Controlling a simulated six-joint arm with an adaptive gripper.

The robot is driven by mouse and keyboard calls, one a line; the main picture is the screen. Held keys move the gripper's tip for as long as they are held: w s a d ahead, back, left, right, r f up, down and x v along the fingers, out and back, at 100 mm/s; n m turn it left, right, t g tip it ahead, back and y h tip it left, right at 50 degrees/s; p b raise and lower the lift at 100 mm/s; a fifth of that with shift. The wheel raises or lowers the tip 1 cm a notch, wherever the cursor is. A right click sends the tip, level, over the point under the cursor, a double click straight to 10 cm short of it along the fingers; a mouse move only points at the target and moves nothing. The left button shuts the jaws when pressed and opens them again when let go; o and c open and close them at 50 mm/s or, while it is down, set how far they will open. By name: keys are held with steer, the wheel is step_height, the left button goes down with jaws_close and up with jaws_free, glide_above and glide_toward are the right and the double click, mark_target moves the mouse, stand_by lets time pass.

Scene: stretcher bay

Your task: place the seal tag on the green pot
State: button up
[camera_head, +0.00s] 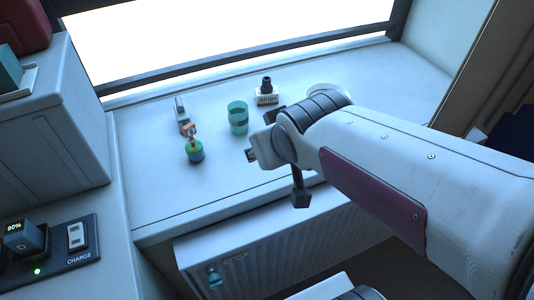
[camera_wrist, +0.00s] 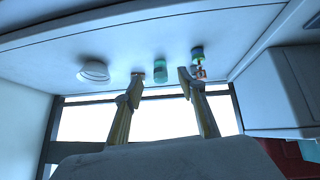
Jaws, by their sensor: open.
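A small round pot (camera_head: 195,151), green above and blue below, stands on the white ledge. It also shows in the wrist view (camera_wrist: 197,53). A small orange and white piece (camera_head: 190,131) shows at its top edge; whether it rests on the pot or stands behind it I cannot tell. A teal-green cup (camera_head: 238,117) with a dark band stands to the right. I cannot make out for certain which thing is the seal tag. My gripper (camera_wrist: 160,78) is open, its two fingers spread with nothing between them, apart from the pot and to its right in the head view.
A grey upright piece (camera_head: 181,112) stands behind the pot. A pale stand with a black knob (camera_head: 266,88) is near the window. A white round dish (camera_wrist: 94,71) lies at one side. A grey cabinet (camera_head: 55,125) bounds the left; the ledge front is clear.

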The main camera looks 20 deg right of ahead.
steer(key=s+a+g, duration=0.2)
steer(key=s, duration=1)
steer(key=shift+r+m+y, duration=0.3)
steer(key=shift+r+y, duration=0.1)
steer(key=shift+s, duration=0.1)
stand_by(0.4)
